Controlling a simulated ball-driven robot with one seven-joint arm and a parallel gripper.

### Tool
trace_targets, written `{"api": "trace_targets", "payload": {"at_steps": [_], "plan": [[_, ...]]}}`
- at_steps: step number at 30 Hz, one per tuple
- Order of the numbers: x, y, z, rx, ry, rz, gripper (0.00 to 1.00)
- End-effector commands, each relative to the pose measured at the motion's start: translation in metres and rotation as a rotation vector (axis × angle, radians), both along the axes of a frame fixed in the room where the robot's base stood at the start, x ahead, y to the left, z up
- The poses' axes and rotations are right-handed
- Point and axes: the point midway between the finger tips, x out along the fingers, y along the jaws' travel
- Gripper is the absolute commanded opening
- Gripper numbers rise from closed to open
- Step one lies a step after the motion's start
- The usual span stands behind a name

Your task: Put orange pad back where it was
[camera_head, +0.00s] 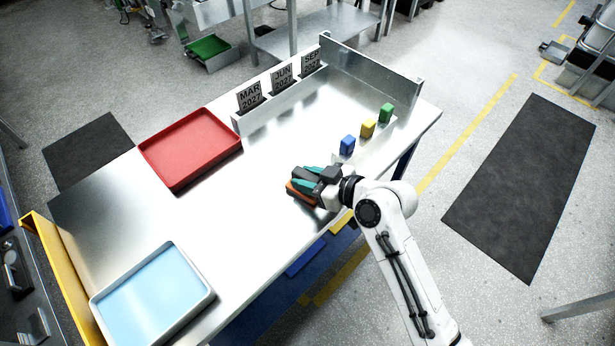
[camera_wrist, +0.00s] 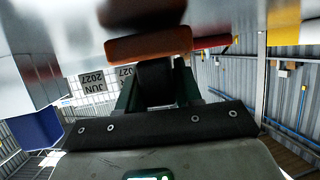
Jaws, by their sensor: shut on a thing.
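The orange pad (camera_head: 301,194) is at the near long edge of the steel table, left of the coloured blocks in the head view. My gripper (camera_head: 310,181), with dark and teal fingers, is shut on it and covers much of it. In the wrist view the orange pad (camera_wrist: 148,45) lies across the fingertips, with a dark shadow or reflection beside it on the tabletop. It is at or just above the table; I cannot tell if it touches.
A red tray (camera_head: 188,185) and a white tray with a light-blue floor (camera_head: 207,297) stand to the left. Blue (camera_head: 347,146), yellow (camera_head: 367,129) and green (camera_head: 386,113) blocks stand to the right. Date cards (camera_head: 281,79) stand at the back. The table's middle is clear.

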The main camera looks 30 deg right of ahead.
Motion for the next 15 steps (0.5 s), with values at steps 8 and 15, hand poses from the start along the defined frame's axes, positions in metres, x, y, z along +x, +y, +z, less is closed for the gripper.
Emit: {"api": "trace_targets", "payload": {"at_steps": [8, 15], "plan": [[0.0001, -0.0004, -0.0034, 0.000, -0.001, -0.001, 0.02], [0.0001, -0.0002, -0.0027, 0.000, -0.001, 0.000, 0.39]]}}
